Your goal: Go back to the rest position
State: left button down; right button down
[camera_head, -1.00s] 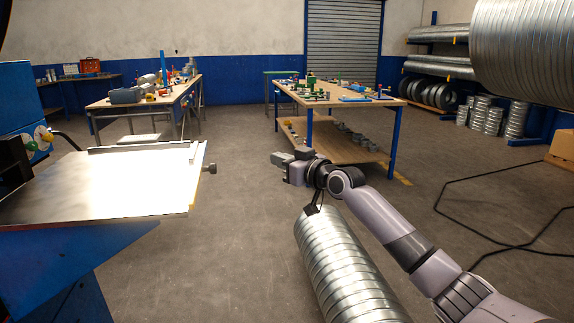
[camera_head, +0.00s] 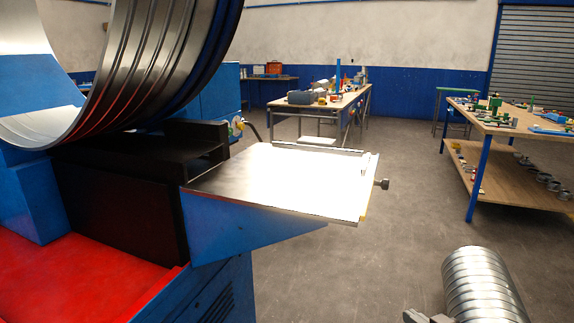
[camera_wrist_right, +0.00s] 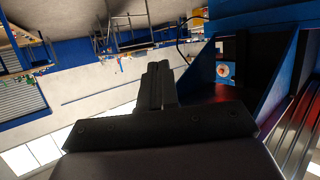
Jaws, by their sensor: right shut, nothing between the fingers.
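My right gripper (camera_head: 428,318) shows only in part at the bottom edge of the head view, just left of a ribbed metal duct (camera_head: 483,287). In the right wrist view my right gripper (camera_wrist_right: 157,88) has its two fingers together with nothing between them. It is apart from the blue machine. The rest of the right arm is out of the head view. My left gripper is not in view.
A blue machine with a bright metal table (camera_head: 290,180) and a large spiral duct ring (camera_head: 150,60) fills the left. Workbenches (camera_head: 335,105) (camera_head: 520,125) stand behind. Grey floor (camera_head: 400,240) is open between them.

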jog(key=s+a+f+g, duration=0.1)
jog(key=s+f, duration=0.3)
jog(key=s, duration=0.4)
jog(key=s+a+f+g+h+p, duration=0.1)
jog(key=s+a+f, duration=0.2)
jog(key=s, duration=0.6)
jog(key=s+a+f+g, duration=0.1)
jog(key=s+a+f, duration=0.2)
jog(key=s, duration=0.6)
notch_tip(320, 180, down, 2)
jog(key=shift+f+m, duration=0.1)
jog(key=shift+m, duration=0.3)
